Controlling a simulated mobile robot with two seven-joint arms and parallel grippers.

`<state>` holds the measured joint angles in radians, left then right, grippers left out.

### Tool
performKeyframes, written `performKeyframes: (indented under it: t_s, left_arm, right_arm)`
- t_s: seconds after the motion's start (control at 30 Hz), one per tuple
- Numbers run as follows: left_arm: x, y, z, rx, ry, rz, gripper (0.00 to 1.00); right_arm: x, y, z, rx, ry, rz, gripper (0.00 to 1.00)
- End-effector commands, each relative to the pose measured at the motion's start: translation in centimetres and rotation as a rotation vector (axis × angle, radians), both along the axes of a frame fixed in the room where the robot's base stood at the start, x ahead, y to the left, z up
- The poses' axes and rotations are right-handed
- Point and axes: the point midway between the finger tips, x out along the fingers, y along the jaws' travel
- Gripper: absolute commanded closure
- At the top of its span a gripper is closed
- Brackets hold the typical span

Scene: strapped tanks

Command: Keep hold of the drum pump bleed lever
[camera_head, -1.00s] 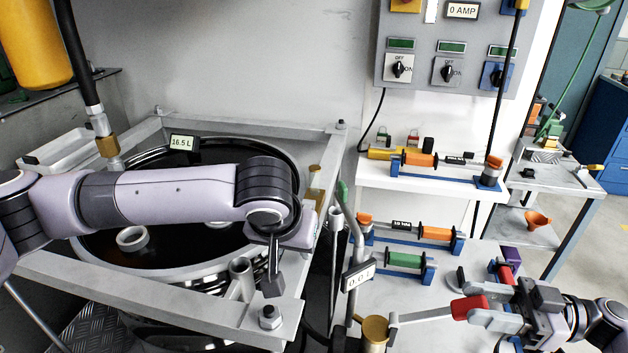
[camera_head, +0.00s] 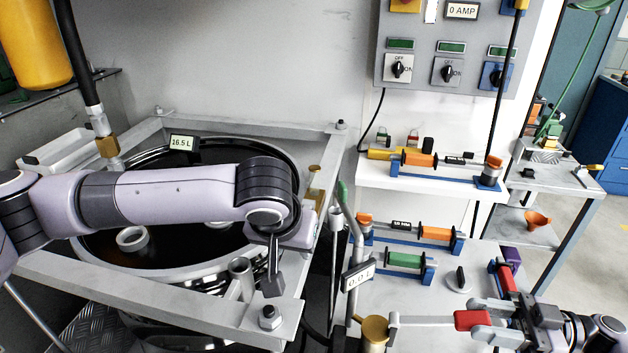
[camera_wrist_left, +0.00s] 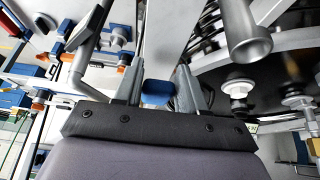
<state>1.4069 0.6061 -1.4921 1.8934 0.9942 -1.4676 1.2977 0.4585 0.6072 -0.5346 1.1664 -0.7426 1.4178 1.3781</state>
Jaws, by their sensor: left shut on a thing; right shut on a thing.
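My right gripper (camera_head: 484,320) is shut on the red grip (camera_head: 471,320) of a lever. Its flat grey bar (camera_head: 425,320) runs left to a brass fitting (camera_head: 375,331) at the lower middle. My left gripper (camera_head: 273,275) hangs over the near right corner of the drum frame, seen edge-on. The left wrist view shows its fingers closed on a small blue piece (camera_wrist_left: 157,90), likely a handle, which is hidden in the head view. No label tells which handle is the bleed lever.
A drum (camera_head: 200,281) with a 16.5 L display (camera_head: 182,142) stands in a grey frame (camera_head: 150,300) under my left arm. A 0.0 L display (camera_head: 358,275) hangs beside a bent pipe. Orange and green cylinders (camera_head: 405,260) lie on the bench behind my right gripper.

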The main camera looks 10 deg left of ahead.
Motion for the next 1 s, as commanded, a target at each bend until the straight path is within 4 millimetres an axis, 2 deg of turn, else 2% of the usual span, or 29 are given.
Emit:
performKeyframes:
  t_s: [0.03, 0.4, 0.63, 0.77, 1.0]
  left_arm:
    - [0.3, 0.3, 0.0, 0.003, -0.007, 0.008, 1.0]
    - [0.3, 0.3, 0.0, 0.003, -0.006, 0.008, 1.0]
    - [0.3, 0.3, 0.0, 0.003, -0.007, 0.007, 1.0]
    - [0.3, 0.2, 0.0, 0.002, -0.007, 0.007, 1.0]
    - [0.3, 0.2, 0.0, 0.002, -0.007, 0.005, 1.0]
  right_arm:
    - [-0.4, -0.1, -0.8, -0.011, 0.009, 0.009, 1.0]
    - [-0.5, -0.1, -1.1, -0.011, 0.01, 0.012, 1.0]
    - [-0.4, -0.3, -2.9, -0.01, 0.012, 0.011, 1.0]
    - [-0.5, -0.2, -2.5, -0.01, 0.008, 0.012, 1.0]
    - [-0.5, 0.6, -0.3, -0.006, 0.005, 0.016, 1.0]
